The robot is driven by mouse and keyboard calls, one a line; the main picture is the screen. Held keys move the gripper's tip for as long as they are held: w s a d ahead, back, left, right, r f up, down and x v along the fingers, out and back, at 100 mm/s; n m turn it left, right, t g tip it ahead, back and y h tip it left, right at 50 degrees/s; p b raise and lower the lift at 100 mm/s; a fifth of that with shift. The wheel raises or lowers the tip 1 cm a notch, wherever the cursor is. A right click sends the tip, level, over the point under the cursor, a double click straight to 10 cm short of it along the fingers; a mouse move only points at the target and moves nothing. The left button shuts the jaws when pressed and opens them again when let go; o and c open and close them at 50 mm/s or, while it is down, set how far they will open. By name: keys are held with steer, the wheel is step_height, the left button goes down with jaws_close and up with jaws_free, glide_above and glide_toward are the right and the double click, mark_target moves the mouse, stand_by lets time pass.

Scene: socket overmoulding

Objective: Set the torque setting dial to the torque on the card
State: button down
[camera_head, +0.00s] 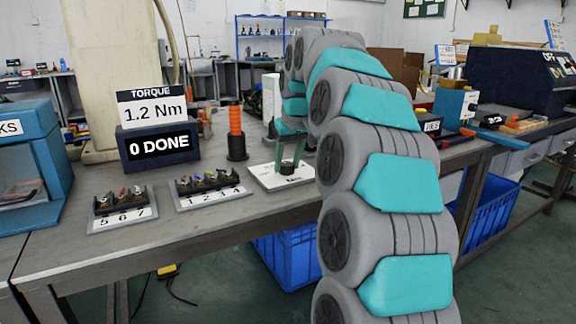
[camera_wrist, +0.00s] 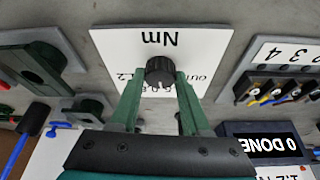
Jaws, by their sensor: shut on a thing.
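The torque card (camera_head: 152,108) reads "1.2 Nm" and stands on top of a dark display box. The torque setting dial (camera_wrist: 160,71) is a small black ribbed knob on a white plate (camera_wrist: 110,48) marked "Nm", upside down in the wrist view. Small scale figures sit around the dial; the fingers partly hide them, and I cannot read the setting surely. In the head view the plate (camera_head: 267,182) lies flat near the bench's front edge. My gripper (camera_wrist: 158,80) has green fingers on either side of the dial, shut on it; it also shows in the head view (camera_head: 289,165).
The dark display (camera_head: 158,145) reads "0 DONE". Two trays of small parts, labelled 5 6 7 (camera_head: 123,208) and 1 2 3 4 (camera_head: 212,190), lie left of the plate. An orange-handled tool (camera_head: 236,130) stands upright behind it. Bare bench surface (camera_head: 90,245) lies at the front left.

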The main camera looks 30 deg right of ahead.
steer(key=m+h, duration=0.1)
steer(key=m, duration=0.2)
steer(key=shift+m+b, duration=0.35)
steer(key=shift+m, duration=0.05)
steer(key=m, duration=0.1)
steer(key=m+g+h, duration=0.1)
steer(key=m, duration=0.1)
steer(key=shift+w+a+m+h, duration=0.1)
steer(key=shift+a+m+h, duration=0.05)
steer(key=shift+m+h, duration=0.15)
steer(key=m+g+h, duration=0.1)
steer(key=m, duration=0.3)
steer(key=shift+w+a+r, duration=0.1)
steer(key=shift+w, duration=0.05)
steer(key=shift+m+g, duration=0.7)
steer(key=shift+m, duration=0.8)
steer(key=shift+c, duration=1.9)
jaws_free()
